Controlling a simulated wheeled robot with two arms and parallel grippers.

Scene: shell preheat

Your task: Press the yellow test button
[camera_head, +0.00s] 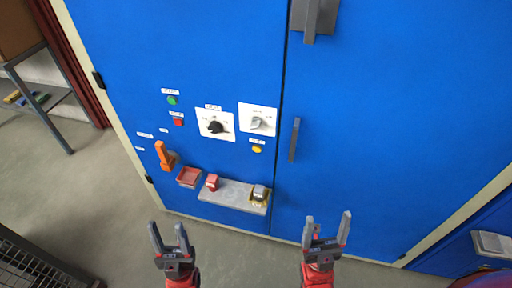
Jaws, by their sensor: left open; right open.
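The yellow test button (257,149) is a small round button on the left blue cabinet door, just below the white dial plate and a small white label. My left gripper (168,236) is open and empty, low in the view, in front of the cabinet and below and left of the button. My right gripper (328,230) is open and empty, below and right of the button. Both grippers are well apart from the button. Nothing hides the button.
Also on the blue cabinet (390,90) are a green button (172,100), a red button (178,122), a black knob (215,127), a white dial (262,121), an orange handle (162,154) and a grey shelf (228,194) with small items. A door handle (294,140) sticks out right.

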